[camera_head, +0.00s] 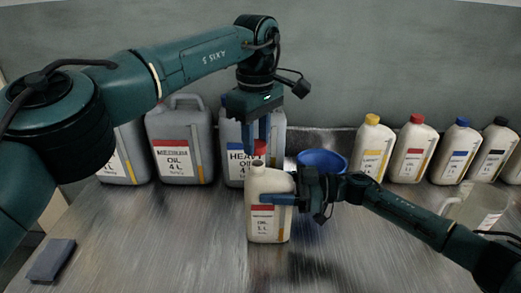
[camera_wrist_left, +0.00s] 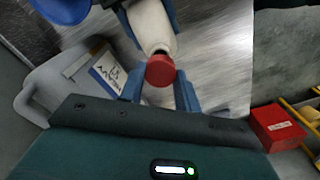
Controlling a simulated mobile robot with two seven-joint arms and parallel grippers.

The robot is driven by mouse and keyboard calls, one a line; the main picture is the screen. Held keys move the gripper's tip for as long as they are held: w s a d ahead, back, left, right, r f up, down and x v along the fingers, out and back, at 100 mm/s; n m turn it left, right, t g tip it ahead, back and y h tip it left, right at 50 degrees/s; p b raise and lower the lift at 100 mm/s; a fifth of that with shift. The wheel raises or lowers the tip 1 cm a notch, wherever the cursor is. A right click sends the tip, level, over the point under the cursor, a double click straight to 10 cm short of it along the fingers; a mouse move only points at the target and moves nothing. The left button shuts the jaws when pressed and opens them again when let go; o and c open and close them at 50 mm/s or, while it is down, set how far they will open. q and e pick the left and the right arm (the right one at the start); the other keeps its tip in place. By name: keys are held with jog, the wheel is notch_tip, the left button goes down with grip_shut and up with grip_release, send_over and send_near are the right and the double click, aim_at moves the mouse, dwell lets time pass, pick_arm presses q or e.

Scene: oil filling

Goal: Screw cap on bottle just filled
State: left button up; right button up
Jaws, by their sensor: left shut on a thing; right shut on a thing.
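A white oil bottle (camera_head: 262,180) with a red "MEDIUM OIL 1 L" label stands upright near the middle of the metal table. My right gripper (camera_head: 280,199) is shut around its body from the right. My left gripper (camera_head: 264,135) points down over the bottle and is shut on a red cap (camera_head: 259,147).
Large grey canisters (camera_head: 180,143) stand behind on the left. A blue bowl (camera_head: 322,160) is behind the bottle. Several capped white bottles (camera_head: 410,150) line the back right. A clear jug (camera_head: 478,208) stands at right, a dark block (camera_head: 51,261) at left. The front table is clear.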

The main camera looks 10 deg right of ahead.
pick_arm(q)
jog(key=shift+f, duration=0.6)
jog(key=shift+f, duration=0.9)
jog(key=shift+f, duration=0.55)
pick_arm(e)
grip_shut()
pick_arm(q)
jog(key=m, duration=1.1)
jog(key=shift+d+m, duration=0.1)
jog(key=shift+m, duration=0.2)
jog(key=m, duration=0.4)
jog(key=shift+m, duration=0.3)
